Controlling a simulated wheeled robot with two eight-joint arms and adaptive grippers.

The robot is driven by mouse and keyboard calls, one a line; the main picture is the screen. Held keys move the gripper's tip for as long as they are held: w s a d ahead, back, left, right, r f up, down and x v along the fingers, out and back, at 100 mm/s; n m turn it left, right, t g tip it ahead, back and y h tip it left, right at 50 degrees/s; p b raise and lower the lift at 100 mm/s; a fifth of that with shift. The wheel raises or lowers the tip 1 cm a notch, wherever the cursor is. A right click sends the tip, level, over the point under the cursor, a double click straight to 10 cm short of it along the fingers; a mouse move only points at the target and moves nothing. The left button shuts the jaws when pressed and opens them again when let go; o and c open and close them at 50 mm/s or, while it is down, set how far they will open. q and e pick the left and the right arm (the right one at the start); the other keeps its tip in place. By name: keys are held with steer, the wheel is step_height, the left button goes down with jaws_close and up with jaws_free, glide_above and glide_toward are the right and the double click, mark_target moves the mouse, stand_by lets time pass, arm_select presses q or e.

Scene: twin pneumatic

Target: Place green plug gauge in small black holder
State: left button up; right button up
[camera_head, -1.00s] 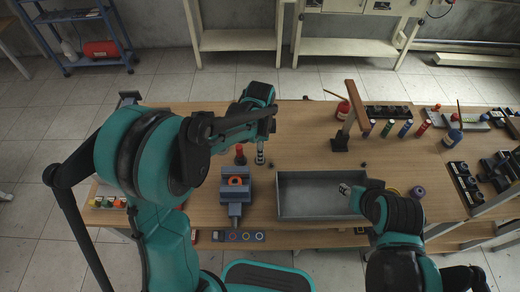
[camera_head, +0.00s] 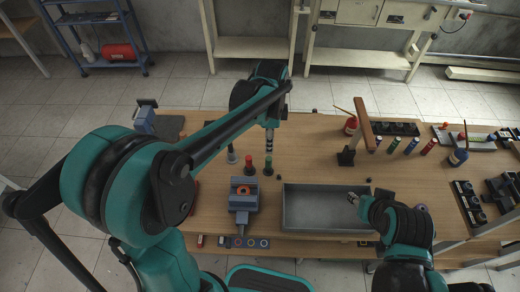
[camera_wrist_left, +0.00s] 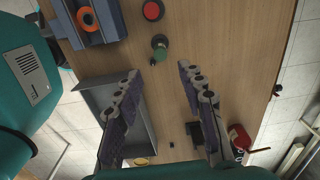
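The green plug gauge (camera_head: 268,164) stands on the table beside a red-topped gauge (camera_head: 249,160), behind the blue-grey vise. It also shows in the left wrist view (camera_wrist_left: 160,46), just beyond and between my fingertips. My left gripper (camera_head: 269,143) is above and behind the green gauge in the head view. Its fingers (camera_wrist_left: 158,72) are spread in the wrist view, with nothing between them. My right gripper (camera_head: 353,198) hangs over the right end of the grey tray; its finger opening is too small to tell. I cannot tell which black piece is the small black holder.
The vise (camera_head: 244,198) with an orange ring and the open grey tray (camera_head: 320,227) stand at the front. A wooden post (camera_head: 365,125) rises right of centre. A black block (camera_head: 467,197) stands at the right. The table between gauges and post is clear.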

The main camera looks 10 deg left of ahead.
arm_select(q)
steer(key=s+a+r+n+t, duration=0.1)
steer(key=s+a+n+t, duration=0.2)
steer(key=s+n, duration=0.4)
steer(key=s+a+r+n+t, duration=0.1)
steer(key=s+a+n+t, duration=0.3)
steer(key=s+n, duration=0.4)
steer(key=shift+s+a+r, duration=0.15)
steer(key=shift+s+r, duration=0.1)
steer(key=shift+r, duration=0.15)
